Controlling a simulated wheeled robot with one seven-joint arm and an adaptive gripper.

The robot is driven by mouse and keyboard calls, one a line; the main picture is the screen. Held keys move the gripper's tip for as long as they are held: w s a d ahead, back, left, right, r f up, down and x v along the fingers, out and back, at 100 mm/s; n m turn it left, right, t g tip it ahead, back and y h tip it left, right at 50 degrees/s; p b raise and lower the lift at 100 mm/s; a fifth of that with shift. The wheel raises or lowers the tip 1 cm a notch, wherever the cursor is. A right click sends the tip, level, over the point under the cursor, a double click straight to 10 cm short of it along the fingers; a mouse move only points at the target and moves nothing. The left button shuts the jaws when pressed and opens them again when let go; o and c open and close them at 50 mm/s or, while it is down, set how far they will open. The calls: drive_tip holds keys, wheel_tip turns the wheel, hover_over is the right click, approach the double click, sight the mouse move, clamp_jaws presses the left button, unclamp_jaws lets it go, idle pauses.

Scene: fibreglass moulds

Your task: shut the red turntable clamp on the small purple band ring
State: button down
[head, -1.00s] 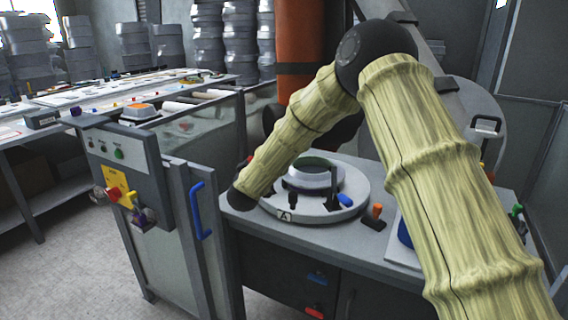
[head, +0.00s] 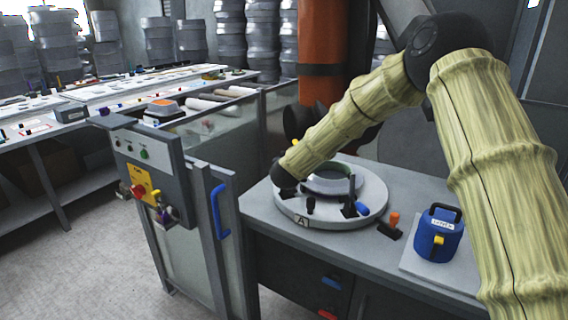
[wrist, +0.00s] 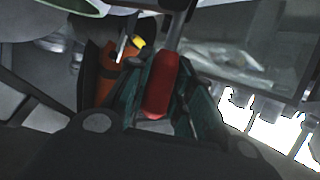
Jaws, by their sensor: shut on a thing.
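The turntable (head: 375,207) is a round grey disc on the bench, with a label A on its front edge. The ring's rim also shows at the top left of the wrist view (wrist: 85,6). In the wrist view my gripper (wrist: 165,78) has its teal fingers either side of a red handle (wrist: 161,88) and is shut on it. In the head view my forearm hides the gripper and the red clamp, at the turntable's far left side.
A blue-handled clamp (head: 362,209) and black uprights stand at the turntable's front. An orange-topped lever (head: 394,219) and a blue canister (head: 437,238) are to the right. A control panel (head: 150,168) stands at left. An orange column (head: 325,50) rises behind.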

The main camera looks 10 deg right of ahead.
idle(0.3)
drive_tip(key=c, duration=1.2)
unclamp_jaws()
drive_tip(key=shift+d, duration=0.1)
drive_tip(key=shift+c, duration=0.2)
drive_tip(key=shift+s, duration=0.15)
drive_tip(key=v, duration=1.1)
drive_tip(key=shift+s+r, duration=0.2)
drive_tip(key=shift+s, duration=0.15)
drive_tip(key=shift+f, duration=0.1)
